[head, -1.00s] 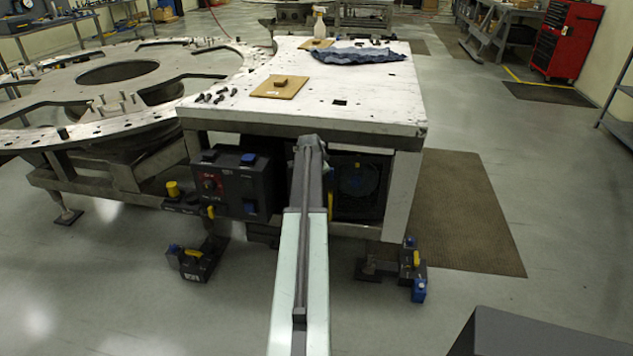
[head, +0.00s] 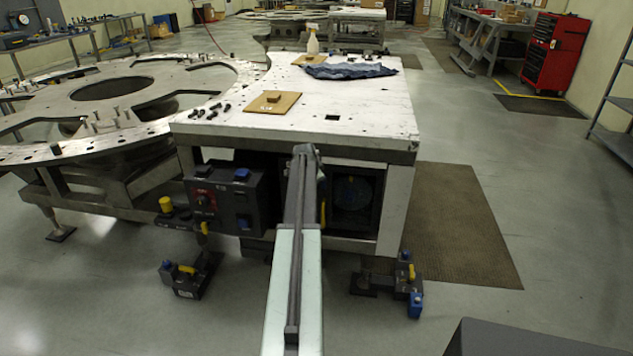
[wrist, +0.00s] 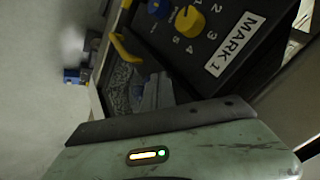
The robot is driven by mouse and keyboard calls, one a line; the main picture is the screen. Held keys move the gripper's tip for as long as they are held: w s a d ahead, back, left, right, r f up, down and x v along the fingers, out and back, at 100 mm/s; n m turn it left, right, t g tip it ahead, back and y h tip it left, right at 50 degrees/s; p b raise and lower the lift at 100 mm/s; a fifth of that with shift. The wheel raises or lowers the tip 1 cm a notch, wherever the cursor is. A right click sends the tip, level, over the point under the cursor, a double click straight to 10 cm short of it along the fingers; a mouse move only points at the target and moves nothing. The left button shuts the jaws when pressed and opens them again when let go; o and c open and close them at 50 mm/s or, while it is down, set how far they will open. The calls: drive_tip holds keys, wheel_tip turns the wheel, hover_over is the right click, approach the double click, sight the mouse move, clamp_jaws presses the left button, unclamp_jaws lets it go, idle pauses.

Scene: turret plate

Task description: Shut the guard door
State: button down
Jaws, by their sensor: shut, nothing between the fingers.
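The guard door seems to be the dark framed panel (head: 354,196) under the white table, right of my arm in the head view. My arm hides its left side, so I cannot tell how far it stands open. A yellow handle (head: 322,192) shows just right of my arm. In the wrist view a yellow handle (wrist: 125,47) stands on a dark frame around a window (wrist: 120,88). My gripper (head: 305,150) is shut and empty, in front of the table's front edge in the head view. I cannot tell whether it touches the door.
A control box (head: 225,195) with knobs sits left of my arm; a "MARK 1" panel (wrist: 215,40) is close in the wrist view. Small pedal-like boxes (head: 190,275) lie on the floor at both sides. A brown mat (head: 455,225) and open floor are at right.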

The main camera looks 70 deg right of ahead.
drive_tip(key=w+a+r+p, duration=0.2)
drive_tip(key=a+r+p, duration=0.6)
drive_tip(key=a, duration=0.1)
drive_tip(key=shift+w, duration=0.15)
